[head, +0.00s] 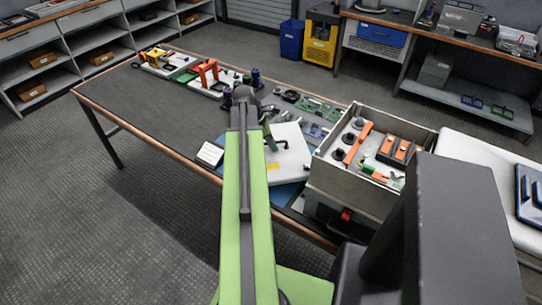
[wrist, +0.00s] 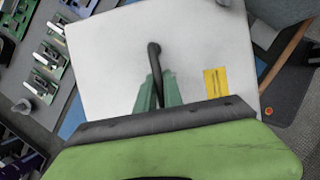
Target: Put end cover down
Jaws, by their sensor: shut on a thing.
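The end cover (head: 290,158) is a pale, flat panel with a dark bar handle and a yellow label. In the head view it is over the right part of the long table, beside the open grey box. It fills the middle of the wrist view (wrist: 110,60), where its handle (wrist: 154,52) runs between my green fingers. My gripper (wrist: 155,90) is shut on this handle. In the head view my gripper (head: 269,140) is partly hidden by my arm. The cover lies roughly level; I cannot tell whether it touches the surface below.
A blue mat (head: 284,194) shows below the cover's near edge. The open grey box (head: 325,176) with orange and black parts stands close on the right. Green circuit boards (head: 318,108) lie behind. The table's left-middle part (head: 150,110) is clear.

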